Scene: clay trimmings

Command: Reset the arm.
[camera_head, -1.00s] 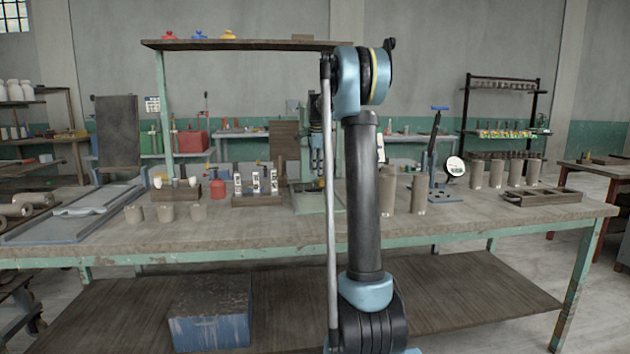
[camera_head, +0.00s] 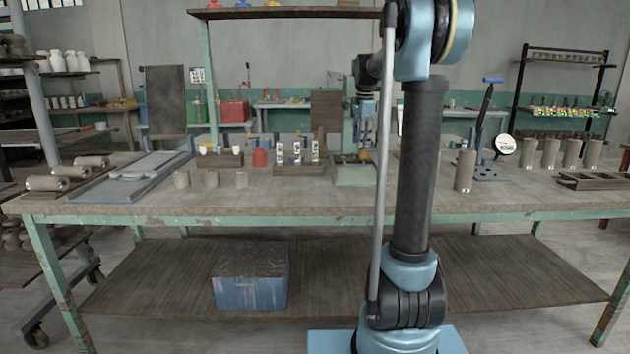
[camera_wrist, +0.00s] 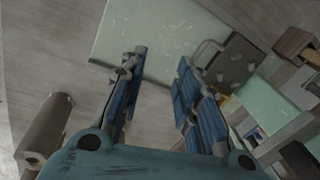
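My gripper (camera_head: 364,150) hangs pointing down to the left of my upright arm in the head view. It is above a pale green plate (camera_head: 355,177) on the workbench (camera_head: 130,209). In the wrist view my gripper (camera_wrist: 160,66) has its two blue fingers spread apart, with nothing between them. The pale green plate (camera_wrist: 150,35) lies beyond the fingertips there, apart from them. My arm hides part of the bench behind it.
Small clay cups (camera_head: 211,179), a red container (camera_head: 260,157) and white-labelled bottles (camera_head: 297,153) stand left of the plate. Tall clay cylinders (camera_head: 465,171) stand right of my arm. A wooden tray (camera_head: 592,181) lies far right. A blue box (camera_head: 250,290) sits on the lower shelf.

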